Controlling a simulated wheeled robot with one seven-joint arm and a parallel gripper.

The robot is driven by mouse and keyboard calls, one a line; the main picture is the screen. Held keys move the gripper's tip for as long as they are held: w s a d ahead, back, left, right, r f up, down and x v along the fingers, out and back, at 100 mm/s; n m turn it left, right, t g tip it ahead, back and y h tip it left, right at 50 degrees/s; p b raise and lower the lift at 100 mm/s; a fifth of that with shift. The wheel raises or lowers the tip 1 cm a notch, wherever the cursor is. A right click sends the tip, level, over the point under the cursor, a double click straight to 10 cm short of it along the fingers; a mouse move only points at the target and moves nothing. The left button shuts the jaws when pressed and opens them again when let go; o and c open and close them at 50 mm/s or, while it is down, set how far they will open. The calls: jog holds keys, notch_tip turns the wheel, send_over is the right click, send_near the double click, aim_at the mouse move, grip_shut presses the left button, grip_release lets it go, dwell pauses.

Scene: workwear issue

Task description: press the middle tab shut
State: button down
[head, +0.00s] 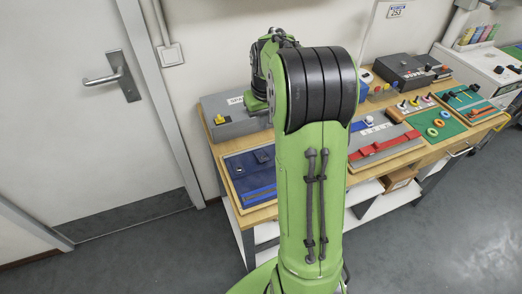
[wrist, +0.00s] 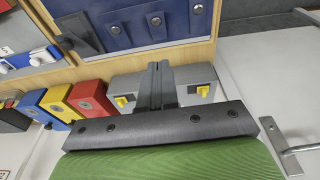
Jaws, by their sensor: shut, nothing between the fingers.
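A dark blue fabric panel (head: 238,168) lies on a wood-edged board at the left end of the bench in the head view. I cannot tell whether the middle tab is shut. My gripper (wrist: 159,68) is shut and empty, apart from the panel, over the grey box in the wrist view. My own arm hides it in the head view.
A grey box (head: 228,118) with yellow switches stands behind the panel. Red (wrist: 90,97), yellow and blue boxes stand beside it. A board with a red strap (head: 384,146) is to the right on the bench. A door (head: 85,100) is at the left.

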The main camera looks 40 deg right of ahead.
jog(key=b, duration=0.2)
send_over(264, 160)
jog(key=w, duration=0.2)
notch_tip(264, 160, down, 10)
jog(key=shift+d+r, duration=0.15)
jog(key=shift+s+f, duration=0.25)
jog(key=shift+f, duration=0.75)
jog(key=shift+s+f, duration=0.25)
jog(key=shift+f, duration=0.75)
jog(key=shift+b, duration=0.3)
jog(key=b, duration=0.2)
jog(key=f+t+b, duration=0.1)
jog(key=shift+s+f+b, duration=0.1)
jog(key=shift+s+b, duration=0.15)
jog(key=shift+b, duration=0.1)
jog(key=b, duration=0.2)
jog(key=s+t+b, duration=0.1)
jog(key=b, duration=0.1)
jog(key=shift+a+f+h, duration=0.25)
jog(key=shift+f+h, duration=0.05)
jog(key=shift+f, duration=0.1)
jog(key=shift+w+r+p, duration=0.1)
jog(key=shift+r+p, duration=0.7)
jog(key=shift+r, duration=0.25)
